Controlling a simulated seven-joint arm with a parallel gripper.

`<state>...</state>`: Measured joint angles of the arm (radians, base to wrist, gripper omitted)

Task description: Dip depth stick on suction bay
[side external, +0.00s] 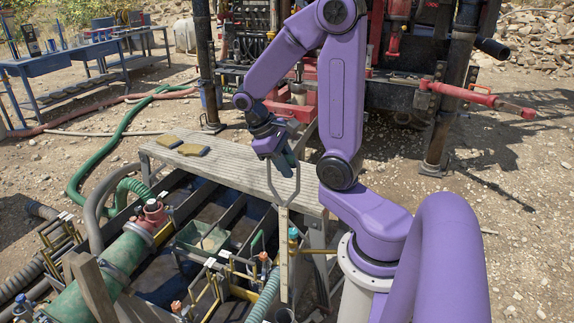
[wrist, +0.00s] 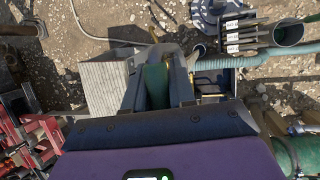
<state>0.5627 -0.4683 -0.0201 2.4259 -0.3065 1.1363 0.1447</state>
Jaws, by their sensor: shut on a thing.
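The tank has several dark, liquid-filled compartments with grey dividers; none is clearly marked as the suction bay.
Valves, yellow handles and a large green pipe (side external: 115,262) crowd the tank's near side. A brass and blue valve (side external: 293,240) stands close beside the stick. A blue table (side external: 75,58) is far left.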

